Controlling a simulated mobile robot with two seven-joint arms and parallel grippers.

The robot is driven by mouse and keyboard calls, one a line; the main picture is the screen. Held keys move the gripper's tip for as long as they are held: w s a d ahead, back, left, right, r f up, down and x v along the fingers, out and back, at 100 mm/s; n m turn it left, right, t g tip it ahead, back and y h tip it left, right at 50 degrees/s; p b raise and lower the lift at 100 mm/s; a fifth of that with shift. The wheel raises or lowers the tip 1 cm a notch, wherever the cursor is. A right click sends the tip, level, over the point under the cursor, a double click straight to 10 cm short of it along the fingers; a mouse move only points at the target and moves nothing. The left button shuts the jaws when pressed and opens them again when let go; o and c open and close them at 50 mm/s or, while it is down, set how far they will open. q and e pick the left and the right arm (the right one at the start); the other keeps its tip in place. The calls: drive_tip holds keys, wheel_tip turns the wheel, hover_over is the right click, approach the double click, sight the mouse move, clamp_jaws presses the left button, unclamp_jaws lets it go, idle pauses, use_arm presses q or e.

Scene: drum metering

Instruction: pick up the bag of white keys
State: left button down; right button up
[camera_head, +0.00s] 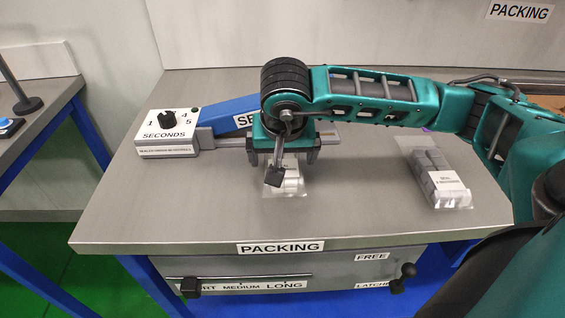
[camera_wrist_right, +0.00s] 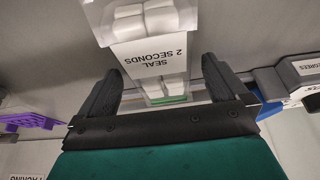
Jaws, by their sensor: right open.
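The bag of white keys (camera_head: 289,186) lies on the packing table, partly hidden under my right gripper. In the right wrist view the clear bag (camera_wrist_right: 160,22) shows white blocks and a label reading "SEAL 2 SECONDS", upside down there. My right gripper (camera_head: 283,160) points down over the bag. In the wrist view its two black fingers are apart (camera_wrist_right: 160,82), one on each side of the bag, with gaps between. Whether the fingertips reach the tabletop is unclear. My left gripper is not in view.
A second clear bag (camera_head: 435,178) with grey blocks lies at the table's right. A sealer with a seconds dial box (camera_head: 167,135) and blue arm (camera_head: 228,115) stands behind at left. A drawer front (camera_head: 330,268) is below the edge. The table's front left is clear.

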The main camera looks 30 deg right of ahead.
drive_tip(key=shift+w+d+f, duration=0.1)
drive_tip(key=shift+f, duration=0.3)
drive_tip(key=shift+c, duration=0.2)
drive_tip(key=shift+r, duration=0.1)
drive_tip(key=c, duration=1.2)
